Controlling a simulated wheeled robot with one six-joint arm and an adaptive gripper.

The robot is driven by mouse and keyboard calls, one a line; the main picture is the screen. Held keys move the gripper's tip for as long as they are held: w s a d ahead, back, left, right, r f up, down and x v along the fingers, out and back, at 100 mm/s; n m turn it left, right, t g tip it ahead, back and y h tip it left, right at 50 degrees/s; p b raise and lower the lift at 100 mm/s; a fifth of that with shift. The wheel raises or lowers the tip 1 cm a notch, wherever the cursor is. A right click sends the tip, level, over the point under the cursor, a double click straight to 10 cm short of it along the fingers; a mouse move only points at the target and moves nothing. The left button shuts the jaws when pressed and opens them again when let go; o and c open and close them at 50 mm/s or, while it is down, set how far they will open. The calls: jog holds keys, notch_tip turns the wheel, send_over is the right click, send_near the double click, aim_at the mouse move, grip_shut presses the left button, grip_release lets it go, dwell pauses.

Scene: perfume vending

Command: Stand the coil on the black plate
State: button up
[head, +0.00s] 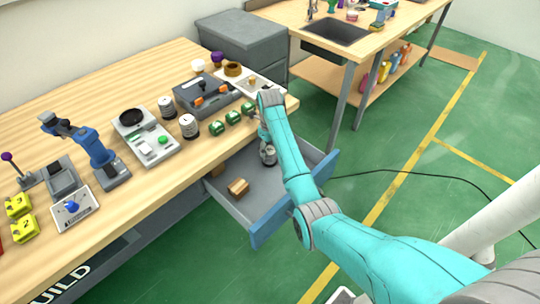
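A round black plate (131,117) lies on top of a pale device with a green button, on the wooden workbench. A small grey and dark cylinder (268,156), perhaps the coil, is in the open drawer (225,195), close to my arm. Two white cylinders with dark bases, one of them here (167,107), stand upright on the bench and look similar. My gripper (262,136) is past the bench's right edge, above or beside the cylinder in the drawer. My arm partly hides it, and its fingers are too small to read.
A small brown box (238,187) lies in the drawer. Several green cylinders (233,117) lie along the bench edge beside a grey case (208,95). A blue press-like tool (90,150) stands left of the black plate. A sink table (335,32) is behind, with green floor between.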

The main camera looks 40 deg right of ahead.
aim_at(270, 150)
jog(key=shift+r, duration=0.15)
dwell(0.3)
jog(key=shift+r, duration=2.35)
